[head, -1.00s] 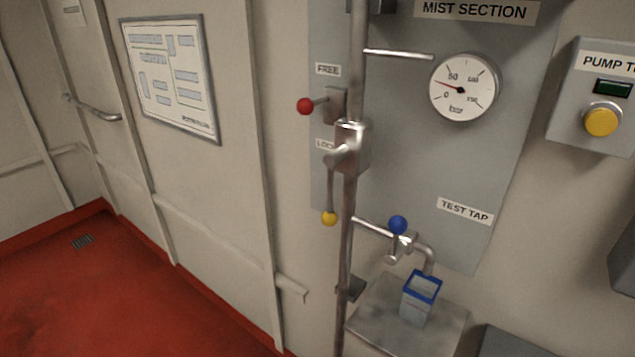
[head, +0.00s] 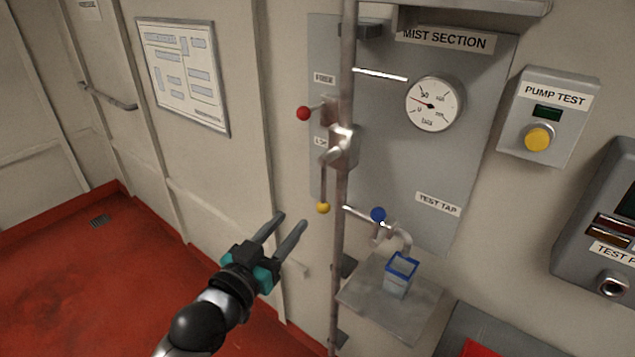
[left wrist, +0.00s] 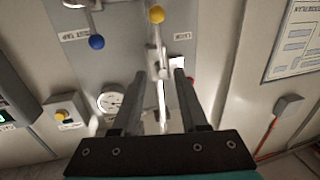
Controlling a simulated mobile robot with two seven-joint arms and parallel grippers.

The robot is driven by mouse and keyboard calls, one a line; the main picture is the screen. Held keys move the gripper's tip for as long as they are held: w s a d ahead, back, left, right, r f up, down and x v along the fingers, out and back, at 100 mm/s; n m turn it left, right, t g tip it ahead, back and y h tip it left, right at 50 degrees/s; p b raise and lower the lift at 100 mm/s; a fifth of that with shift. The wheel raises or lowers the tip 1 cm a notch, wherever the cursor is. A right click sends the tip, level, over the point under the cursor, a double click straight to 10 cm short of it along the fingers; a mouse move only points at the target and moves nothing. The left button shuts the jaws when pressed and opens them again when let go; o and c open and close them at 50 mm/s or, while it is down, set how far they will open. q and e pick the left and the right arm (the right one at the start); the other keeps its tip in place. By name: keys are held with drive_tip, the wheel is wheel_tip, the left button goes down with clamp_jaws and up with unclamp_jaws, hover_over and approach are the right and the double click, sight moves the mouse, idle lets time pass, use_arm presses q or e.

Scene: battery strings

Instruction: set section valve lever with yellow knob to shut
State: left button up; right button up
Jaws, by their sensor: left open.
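The section valve lever (head: 324,182) hangs down along the left of the vertical pipe, with its yellow knob (head: 323,208) at the low end. Its pivot is at the valve body (head: 341,150). In the left wrist view the yellow knob (left wrist: 156,14) shows near the top edge, beyond the fingertips. My left gripper (head: 291,221) is open and empty, to the left of and a little below the yellow knob, apart from it in the head view. Its two fingers also show in the left wrist view (left wrist: 158,75). My right gripper is not in view.
A red-knob lever (head: 304,113) sits above. The pipe (head: 338,255) runs floor to top. Free room lies left over the red floor (head: 80,290).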

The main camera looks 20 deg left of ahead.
sight(322, 185)
use_arm(q)
drive_tip(key=w, duration=0.5)
drive_tip(key=w+d, duration=0.1)
drive_tip(key=w, duration=0.4)
drive_tip(key=w+d, duration=0.1)
drive_tip(key=w, duration=0.4)
drive_tip(key=shift+d, duration=0.15)
drive_tip(key=shift+c, duration=0.3)
clamp_jaws()
drive_tip(key=shift+f, duration=0.1)
idle(0.7)
